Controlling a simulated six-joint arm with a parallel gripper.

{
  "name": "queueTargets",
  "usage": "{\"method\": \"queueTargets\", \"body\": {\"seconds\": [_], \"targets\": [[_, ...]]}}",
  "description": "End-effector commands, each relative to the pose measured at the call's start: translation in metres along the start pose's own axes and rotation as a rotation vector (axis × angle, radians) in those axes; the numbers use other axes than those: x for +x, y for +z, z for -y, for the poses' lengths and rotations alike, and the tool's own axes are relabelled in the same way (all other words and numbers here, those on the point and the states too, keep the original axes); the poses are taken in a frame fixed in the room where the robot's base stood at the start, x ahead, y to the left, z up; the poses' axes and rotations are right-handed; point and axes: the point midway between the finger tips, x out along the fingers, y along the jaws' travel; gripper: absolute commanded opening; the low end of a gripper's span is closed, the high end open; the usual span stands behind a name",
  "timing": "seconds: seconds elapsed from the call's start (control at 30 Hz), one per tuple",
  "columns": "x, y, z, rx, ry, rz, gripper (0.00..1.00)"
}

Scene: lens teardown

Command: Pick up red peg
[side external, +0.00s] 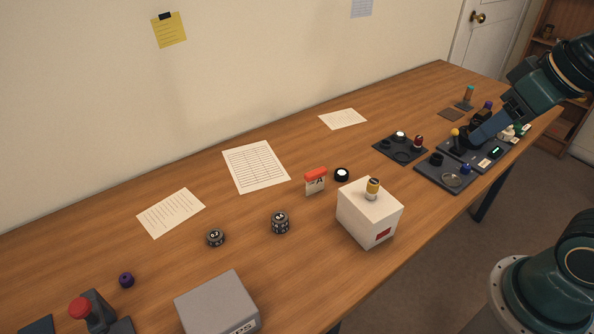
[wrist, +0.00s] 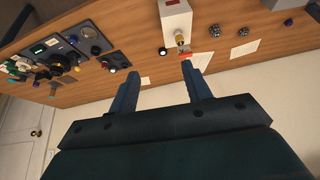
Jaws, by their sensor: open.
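The likely red peg (side external: 418,142) is a small dark red upright piece at the right end of a dark tray (side external: 386,146) in the side view. I cannot pick it out surely in the wrist view. My gripper (side external: 476,130) is over the panels at the right end of the table, to the right of the peg and apart from it. In the wrist view my gripper (wrist: 160,68) has its two blue fingers spread wide with nothing between them.
A white box (side external: 368,215) with a yellow-topped knob stands mid-table. A red-topped block (side external: 316,180) and a black round piece (side external: 342,174) are behind it. A dark panel (side external: 450,178) lies in front of the tray. A red button (side external: 80,309) is at the lower left.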

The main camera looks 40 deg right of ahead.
Motion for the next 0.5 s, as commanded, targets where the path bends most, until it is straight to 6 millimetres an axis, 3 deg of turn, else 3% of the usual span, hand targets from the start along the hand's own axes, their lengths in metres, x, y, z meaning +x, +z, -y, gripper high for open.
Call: {"method": "queueTargets", "body": {"seconds": [0.5], "targets": [[0.025,-0.096,-0.04,0.375,0.08,0.115,0.49]]}}
